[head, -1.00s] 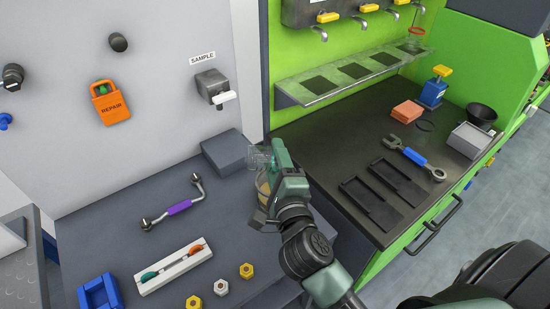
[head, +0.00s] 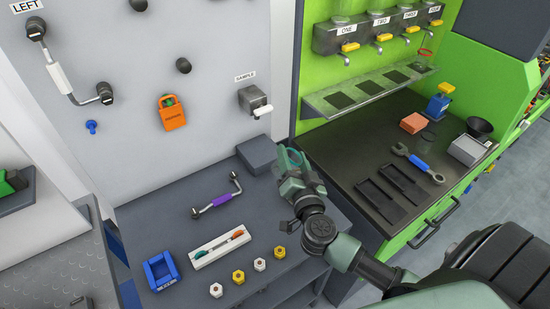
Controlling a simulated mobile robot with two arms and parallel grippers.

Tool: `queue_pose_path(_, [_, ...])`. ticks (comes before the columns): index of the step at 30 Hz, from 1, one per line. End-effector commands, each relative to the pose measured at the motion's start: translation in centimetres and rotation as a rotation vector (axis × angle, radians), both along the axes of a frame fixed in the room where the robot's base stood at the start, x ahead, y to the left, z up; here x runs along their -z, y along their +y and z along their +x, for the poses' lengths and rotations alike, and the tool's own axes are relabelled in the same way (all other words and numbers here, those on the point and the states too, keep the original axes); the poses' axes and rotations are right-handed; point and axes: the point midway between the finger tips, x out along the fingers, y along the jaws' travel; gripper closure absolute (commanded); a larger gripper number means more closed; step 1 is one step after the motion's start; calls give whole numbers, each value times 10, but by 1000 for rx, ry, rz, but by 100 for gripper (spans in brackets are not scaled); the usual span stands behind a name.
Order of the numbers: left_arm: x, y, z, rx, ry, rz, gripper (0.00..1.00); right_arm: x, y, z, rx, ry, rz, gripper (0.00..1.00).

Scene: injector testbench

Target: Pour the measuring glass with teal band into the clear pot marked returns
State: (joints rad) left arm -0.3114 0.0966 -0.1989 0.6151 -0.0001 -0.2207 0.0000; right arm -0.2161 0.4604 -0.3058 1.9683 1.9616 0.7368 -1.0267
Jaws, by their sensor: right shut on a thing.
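My right gripper (head: 291,165) is shut on a small clear glass (head: 293,154) and holds it above the grey bench, near the gap to the green testbench. Only the upper part of the glass shows; the fingers hide most of it, and I cannot read any marking or tell for sure that its band is teal. No clear pot marked returns can be made out. My left gripper is not in view.
A grey block (head: 257,153) lies close behind the gripper, below the SAMPLE tap (head: 254,100). A purple-handled crank (head: 218,199), several nuts and a blue holder (head: 162,270) lie on the grey bench. The drip shelf (head: 365,91) carries a red-banded clear glass (head: 424,58).

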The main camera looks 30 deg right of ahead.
Motion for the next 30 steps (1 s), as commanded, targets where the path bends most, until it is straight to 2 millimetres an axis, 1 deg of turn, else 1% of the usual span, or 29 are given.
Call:
queue_pose_path(1, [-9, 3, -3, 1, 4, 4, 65, -8, -7, 1, 6, 13, -47, 93])
queue_pose_path(4, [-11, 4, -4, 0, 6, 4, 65, -9, -14, 2, 11, 37, -118, 93])
queue_pose_path(6, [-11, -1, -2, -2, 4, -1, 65, -11, -15, 2, 14, 55, -180, 93])
queue_pose_path(8, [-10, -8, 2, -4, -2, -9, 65, -13, -15, 2, 13, 75, -241, 93])
queue_pose_path(12, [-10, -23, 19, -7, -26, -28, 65, -18, -14, 2, 13, 124, -397, 93])
queue_pose_path(16, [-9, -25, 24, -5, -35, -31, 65, -22, -14, 2, 15, 158, -505, 93])
queue_pose_path(21, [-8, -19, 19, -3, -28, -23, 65, -24, -14, 2, 16, 179, -563, 93])
queue_pose_path(27, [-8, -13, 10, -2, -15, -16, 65, -24, -14, 2, 16, 180, -565, 93])
queue_pose_path(30, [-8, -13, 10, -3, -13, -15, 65, -24, -14, 2, 16, 180, -564, 93])
